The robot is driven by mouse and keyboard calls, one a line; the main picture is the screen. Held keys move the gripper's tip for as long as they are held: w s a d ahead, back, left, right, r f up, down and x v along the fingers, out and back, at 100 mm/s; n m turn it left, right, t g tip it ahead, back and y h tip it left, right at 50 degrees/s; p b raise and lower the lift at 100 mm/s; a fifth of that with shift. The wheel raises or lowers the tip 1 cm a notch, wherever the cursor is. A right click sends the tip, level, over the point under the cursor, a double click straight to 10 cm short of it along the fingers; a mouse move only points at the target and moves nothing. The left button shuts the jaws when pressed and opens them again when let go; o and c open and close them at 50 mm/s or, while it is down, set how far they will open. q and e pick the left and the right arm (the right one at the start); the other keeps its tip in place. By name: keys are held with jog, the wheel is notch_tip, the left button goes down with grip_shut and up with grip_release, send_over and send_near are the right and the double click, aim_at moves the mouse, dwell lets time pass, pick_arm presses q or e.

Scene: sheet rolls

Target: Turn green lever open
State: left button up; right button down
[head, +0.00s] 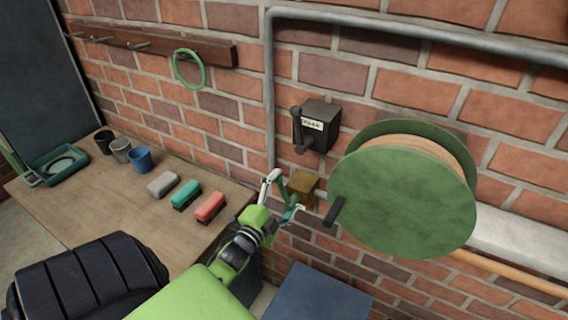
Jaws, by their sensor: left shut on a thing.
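My left gripper (285,196) reaches in from below, in front of the brick wall. Its pale fingers are shut on a teal-green piece, the green lever (291,214), which is largely hidden by the fingers. The lever sits against a small brown, brass-like block (304,184) on the wall. How far the lever is turned cannot be told. My right gripper is not in view.
A large green reel (405,195) with a dark handle (334,211) stands close right of the gripper. Above is a black switch box (319,122) with a dark lever. A grey pipe (269,80) runs down the wall. A wooden bench (120,190) at left holds cups and several small blocks.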

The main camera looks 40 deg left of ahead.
pick_arm(q)
jog(key=o, duration=1.4)
jog(key=v, duration=1.2)
jog(key=shift+f, duration=0.1)
